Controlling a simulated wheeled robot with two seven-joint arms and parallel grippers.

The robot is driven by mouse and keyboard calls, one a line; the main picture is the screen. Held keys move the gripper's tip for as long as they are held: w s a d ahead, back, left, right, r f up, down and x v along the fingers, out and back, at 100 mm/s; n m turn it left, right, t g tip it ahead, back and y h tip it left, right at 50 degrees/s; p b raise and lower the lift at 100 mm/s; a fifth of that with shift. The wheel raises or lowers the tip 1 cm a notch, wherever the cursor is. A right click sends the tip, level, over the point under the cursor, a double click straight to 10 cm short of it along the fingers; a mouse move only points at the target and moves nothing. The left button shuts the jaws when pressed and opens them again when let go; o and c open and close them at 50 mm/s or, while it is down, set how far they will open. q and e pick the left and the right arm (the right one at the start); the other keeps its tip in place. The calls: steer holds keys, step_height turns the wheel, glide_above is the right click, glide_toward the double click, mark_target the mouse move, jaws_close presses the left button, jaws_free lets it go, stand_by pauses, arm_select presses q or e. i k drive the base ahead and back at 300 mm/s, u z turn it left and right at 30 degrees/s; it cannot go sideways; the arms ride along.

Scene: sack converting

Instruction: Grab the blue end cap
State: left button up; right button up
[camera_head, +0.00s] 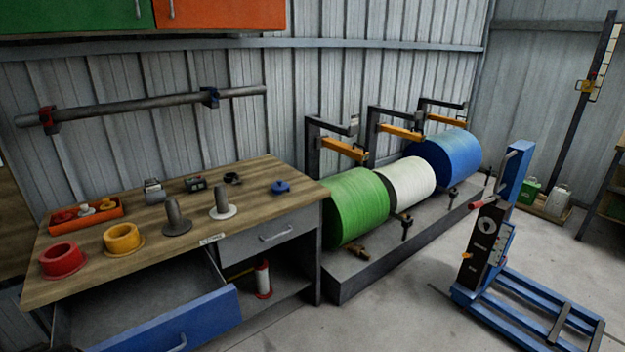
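A small blue cap-like piece (281,187) with a raised knob lies on the wooden workbench (255,172), near its right end. It looks like the blue end cap. The bench top around it is bare, and nothing covers it. Neither of my grippers can be made out in the head view.
On the bench stand a red ring (62,260), a yellow ring (123,239), a grey spindle piece (175,217), a white-based spindle piece (222,203) and an orange tray (87,214). A blue drawer (190,318) juts out in front. A blue lift truck (520,290) stands right.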

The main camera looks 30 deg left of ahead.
mark_target(279, 186)
steer(key=z, duration=0.15)
steer(key=i, duration=1.9)
steer(key=u, duration=0.7)
steer(key=i, duration=1)
steer(key=u, duration=1.4)
steer(key=i, duration=0.65)
steer(key=u, duration=0.5)
